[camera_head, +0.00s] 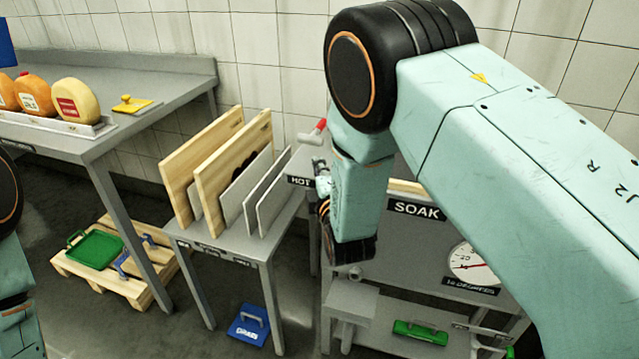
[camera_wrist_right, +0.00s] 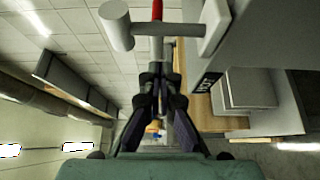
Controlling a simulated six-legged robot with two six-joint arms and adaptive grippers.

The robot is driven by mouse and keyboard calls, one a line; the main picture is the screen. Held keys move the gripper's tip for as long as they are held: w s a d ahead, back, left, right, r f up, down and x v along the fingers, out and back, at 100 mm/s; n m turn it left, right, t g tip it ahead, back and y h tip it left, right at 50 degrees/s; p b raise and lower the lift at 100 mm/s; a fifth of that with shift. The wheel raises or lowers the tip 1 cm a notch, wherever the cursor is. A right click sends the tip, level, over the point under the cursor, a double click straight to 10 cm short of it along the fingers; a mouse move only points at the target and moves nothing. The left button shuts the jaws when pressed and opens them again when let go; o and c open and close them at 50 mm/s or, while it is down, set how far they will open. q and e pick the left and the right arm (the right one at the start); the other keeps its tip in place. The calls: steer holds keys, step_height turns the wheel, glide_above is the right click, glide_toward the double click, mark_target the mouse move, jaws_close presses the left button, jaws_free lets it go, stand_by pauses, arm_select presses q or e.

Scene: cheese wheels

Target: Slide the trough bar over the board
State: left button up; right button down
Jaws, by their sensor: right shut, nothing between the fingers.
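In the right wrist view a grey bar with a round end (camera_wrist_right: 117,27) and a red handle lies ahead of my fingers. A pale wooden board edge (camera_head: 407,186) shows at the trough top, mostly hidden by my right arm. My right gripper (camera_wrist_right: 159,88) is shut and empty, apart from the bar. In the head view my right wrist covers most of it. My left gripper is out of view.
A rack table (camera_head: 225,243) holds upright wooden boards (camera_head: 200,165) and grey plates (camera_head: 270,193) left of the trough. Cheese wheels (camera_head: 76,101) sit on the left bench.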

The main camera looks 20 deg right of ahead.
steer(key=d, duration=0.1)
steer(key=s+d, duration=0.1)
steer(key=d, duration=0.1)
steer(key=shift+s, duration=0.15)
steer(key=shift+a, duration=0.1)
steer(key=shift+d, duration=0.25)
